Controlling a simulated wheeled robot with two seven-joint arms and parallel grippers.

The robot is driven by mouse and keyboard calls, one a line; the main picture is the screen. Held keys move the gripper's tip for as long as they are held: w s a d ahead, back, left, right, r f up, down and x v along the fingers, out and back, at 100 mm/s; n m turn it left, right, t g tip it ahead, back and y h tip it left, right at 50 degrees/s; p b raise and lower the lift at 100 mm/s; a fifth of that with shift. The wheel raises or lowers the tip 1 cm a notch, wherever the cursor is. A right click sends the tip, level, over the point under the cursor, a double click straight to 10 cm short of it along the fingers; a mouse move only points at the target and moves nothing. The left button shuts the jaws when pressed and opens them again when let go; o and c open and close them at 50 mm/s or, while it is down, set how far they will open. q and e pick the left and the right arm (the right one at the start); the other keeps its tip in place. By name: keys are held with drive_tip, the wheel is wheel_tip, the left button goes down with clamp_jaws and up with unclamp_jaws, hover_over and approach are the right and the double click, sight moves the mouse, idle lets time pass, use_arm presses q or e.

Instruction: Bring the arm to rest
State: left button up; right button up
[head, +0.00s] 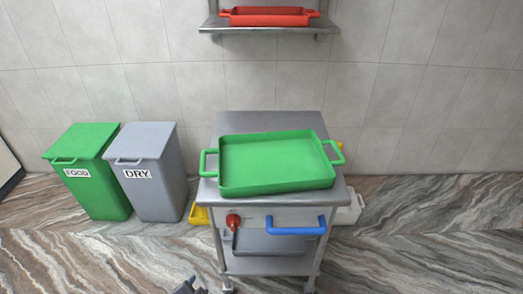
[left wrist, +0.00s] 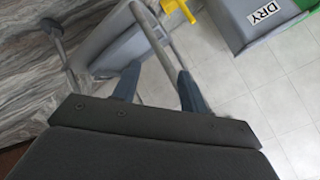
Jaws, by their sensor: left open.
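My left gripper (head: 190,286) shows only in part at the bottom edge of the head view, low in front of the steel trolley (head: 265,123) and to its left. In the left wrist view its two blue-grey fingers (left wrist: 157,88) are spread apart, with nothing seen held. A grey metal bar (left wrist: 150,28) shows beyond and between the fingertips; how near it is I cannot tell. My right gripper is in neither view.
A green tray (head: 275,163) lies on the trolley, whose front has a blue handle (head: 296,229) and a red knob (head: 233,221). A green FOOD bin (head: 95,185) and a grey DRY bin (head: 152,192) stand left. A red tray (head: 268,17) sits on the wall shelf.

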use_arm(q)
drive_tip(key=s+d+r+n+g+h+p, duration=0.1)
drive_tip(key=s+d+r+n+g+p, duration=0.1)
drive_tip(key=s, duration=0.5)
drive_tip(key=s+d+r+n+g+h+p, duration=0.1)
drive_tip(key=s+d+r+n+g+p, duration=0.2)
drive_tip(key=s, duration=0.5)
drive_tip(key=r+n+g, duration=0.1)
drive_tip(key=n+g, duration=0.1)
drive_tip(key=g, duration=0.1)
drive_tip(key=shift+d+r, duration=0.15)
drive_tip(key=shift+r, duration=0.25)
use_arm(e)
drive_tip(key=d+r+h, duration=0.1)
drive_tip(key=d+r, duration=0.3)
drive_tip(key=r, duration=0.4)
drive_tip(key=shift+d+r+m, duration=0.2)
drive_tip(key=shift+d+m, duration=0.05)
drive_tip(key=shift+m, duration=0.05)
use_arm(q)
drive_tip(key=shift+n, duration=0.3)
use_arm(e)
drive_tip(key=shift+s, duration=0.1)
